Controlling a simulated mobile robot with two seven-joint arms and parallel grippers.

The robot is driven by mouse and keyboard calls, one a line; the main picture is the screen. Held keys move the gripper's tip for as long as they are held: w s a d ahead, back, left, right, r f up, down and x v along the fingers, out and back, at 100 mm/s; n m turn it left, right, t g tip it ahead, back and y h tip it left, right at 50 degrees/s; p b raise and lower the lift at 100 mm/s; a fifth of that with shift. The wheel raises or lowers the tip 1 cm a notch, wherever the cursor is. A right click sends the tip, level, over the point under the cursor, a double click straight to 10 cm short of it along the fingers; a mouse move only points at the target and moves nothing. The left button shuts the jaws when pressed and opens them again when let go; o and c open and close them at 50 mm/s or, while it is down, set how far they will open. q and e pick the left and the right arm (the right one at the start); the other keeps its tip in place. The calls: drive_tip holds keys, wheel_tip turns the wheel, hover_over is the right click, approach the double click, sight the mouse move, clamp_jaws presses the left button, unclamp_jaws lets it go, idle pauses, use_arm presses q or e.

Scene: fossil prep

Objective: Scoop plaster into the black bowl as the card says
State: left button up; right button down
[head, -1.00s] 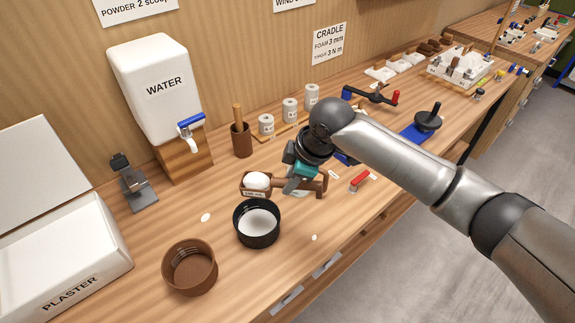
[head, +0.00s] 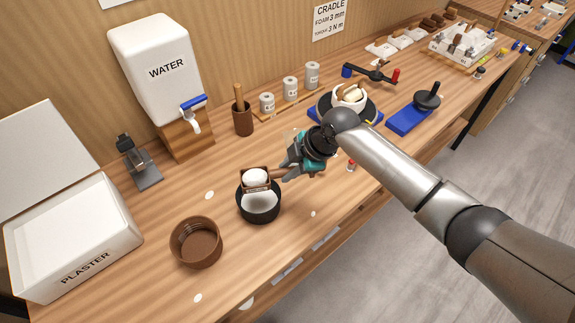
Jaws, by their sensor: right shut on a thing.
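The black bowl (head: 260,216) stands on the bench left of my right gripper, with white material inside. My right gripper (head: 287,171) is shut on the handle of a brown scoop (head: 258,187). The scoop is heaped with white powder (head: 255,176) and sits over the far part of the bowl, hiding some of its inside. Whether scoop and bowl touch, I cannot tell. The white plaster bin (head: 118,258), marked PLASTER, stands at the far left. My left gripper is not in view.
A brown bowl (head: 197,246) stands left of the black bowl. White spots lie on the bench (head: 175,215). Behind are the water tank (head: 160,75), a brown cup (head: 243,121) and several small cans (head: 290,90).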

drive_tip(key=shift+s+f+t, duration=0.1)
drive_tip(key=shift+s+t, duration=0.15)
drive_tip(key=shift+t, duration=0.15)
drive_tip(key=f+n+t+y+b, duration=0.1)
drive_tip(key=t+b, duration=0.3)
drive_tip(key=b, duration=0.5)
drive_tip(key=s+f+n+t+y+b, duration=0.1)
drive_tip(key=t+b, duration=0.3)
drive_tip(key=b, duration=0.5)
drive_tip(key=f+n+t+y+b, duration=0.1)
drive_tip(key=n+t+y+b, duration=0.1)
drive_tip(key=t+b, duration=0.3)
drive_tip(key=shift+s+d+f+y+b, duration=0.15)
drive_tip(key=shift+s+y+b, duration=0.2)
drive_tip(key=shift+b, duration=1.7)
